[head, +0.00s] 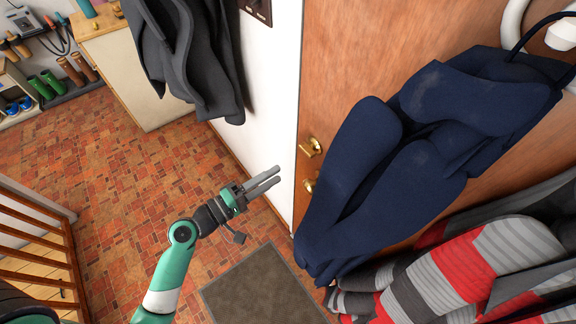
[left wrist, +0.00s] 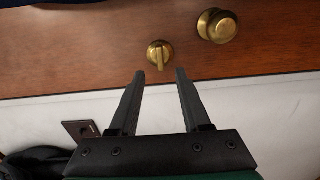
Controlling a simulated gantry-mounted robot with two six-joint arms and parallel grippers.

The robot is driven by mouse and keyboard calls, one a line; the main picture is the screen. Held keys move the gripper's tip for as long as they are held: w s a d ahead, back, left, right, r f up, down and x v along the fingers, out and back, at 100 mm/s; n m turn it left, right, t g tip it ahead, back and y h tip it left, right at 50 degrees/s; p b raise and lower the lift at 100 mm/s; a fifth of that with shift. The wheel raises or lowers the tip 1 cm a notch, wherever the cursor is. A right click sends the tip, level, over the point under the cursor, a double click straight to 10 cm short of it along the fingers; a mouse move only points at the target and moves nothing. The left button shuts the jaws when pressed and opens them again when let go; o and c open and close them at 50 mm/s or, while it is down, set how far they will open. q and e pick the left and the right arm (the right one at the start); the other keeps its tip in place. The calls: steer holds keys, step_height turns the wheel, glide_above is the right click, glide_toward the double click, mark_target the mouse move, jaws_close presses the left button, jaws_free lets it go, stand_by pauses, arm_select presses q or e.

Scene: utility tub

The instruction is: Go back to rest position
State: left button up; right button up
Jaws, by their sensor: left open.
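My left gripper (head: 264,180) reaches up from the lower left in the head view. Its two fingers are apart with nothing between them. It is in front of the white wall, left of the wooden door (head: 340,85). The left wrist view shows the same open fingers (left wrist: 159,100) pointing toward the door's edge. A brass thumb-turn (left wrist: 160,55) is just beyond the fingertips there, with a gap, and a round brass knob (left wrist: 217,26) is to its right. My right gripper is not in either view.
Navy clothing (head: 400,150) hangs over the door, with striped garments (head: 450,270) below it. A dark grey coat (head: 190,55) hangs on the white wall. A grey mat (head: 262,290) lies on the brick-patterned floor. A wooden railing (head: 40,240) stands at the left.

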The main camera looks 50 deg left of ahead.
arm_select(q)
steer(key=shift+s, duration=0.6)
